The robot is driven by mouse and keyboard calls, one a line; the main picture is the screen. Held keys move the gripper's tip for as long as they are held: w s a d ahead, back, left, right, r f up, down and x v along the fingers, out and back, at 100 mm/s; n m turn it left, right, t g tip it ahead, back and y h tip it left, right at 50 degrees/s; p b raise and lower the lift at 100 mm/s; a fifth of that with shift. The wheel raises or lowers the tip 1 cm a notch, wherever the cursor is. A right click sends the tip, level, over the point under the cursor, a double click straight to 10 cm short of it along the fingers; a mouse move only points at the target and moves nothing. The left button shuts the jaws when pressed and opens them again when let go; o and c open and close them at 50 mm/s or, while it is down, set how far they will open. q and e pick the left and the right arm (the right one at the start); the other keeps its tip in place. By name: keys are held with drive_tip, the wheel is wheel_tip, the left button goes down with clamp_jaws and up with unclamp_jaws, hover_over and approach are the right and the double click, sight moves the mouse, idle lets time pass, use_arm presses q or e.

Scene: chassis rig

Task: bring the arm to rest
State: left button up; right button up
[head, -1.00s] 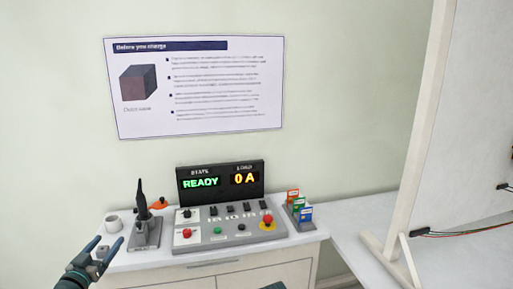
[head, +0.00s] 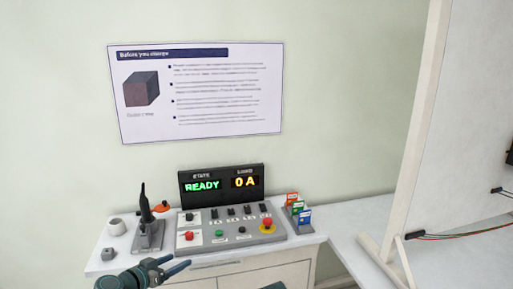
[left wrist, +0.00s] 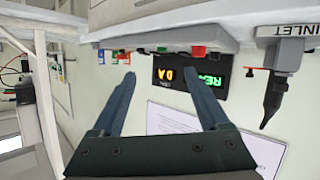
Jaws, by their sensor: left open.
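My left gripper (head: 180,263) is open with nothing between its fingers. In the head view it is low at the front edge of the white counter (head: 100,265), fingers pointing right, below the control panel. In the left wrist view the two fingers (left wrist: 160,76) are spread apart, with the panel and its display beyond, seen upside down.
The control panel (head: 220,237) has knobs, a red button and a display (head: 221,184) reading READY and 0 A. Coloured cards (head: 304,214) stand right.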

use_arm(q)
drive_tip(key=s+d+f+m+g+p, duration=0.1)
drive_tip(key=s+d+f+g, duration=0.15)
drive_tip(key=d, duration=0.35)
drive_tip(key=s+d+f+g+p, duration=0.1)
drive_tip(key=d+g, duration=0.2)
drive_tip(key=d, duration=0.2)
drive_tip(key=s+d+f+g+y+p, duration=0.1)
drive_tip(key=s+d+g+y+p, duration=0.1)
drive_tip(key=s, duration=0.5)
drive_tip(key=s+d+f+n+g+y+p, duration=0.1)
drive_tip(key=s+d+f+g+y+p, duration=0.1)
drive_tip(key=s+d+g+y, duration=0.3)
drive_tip(key=s+y+p, duration=0.1)
drive_tip(key=s, duration=0.2)
drive_tip(key=shift+d, duration=0.3)
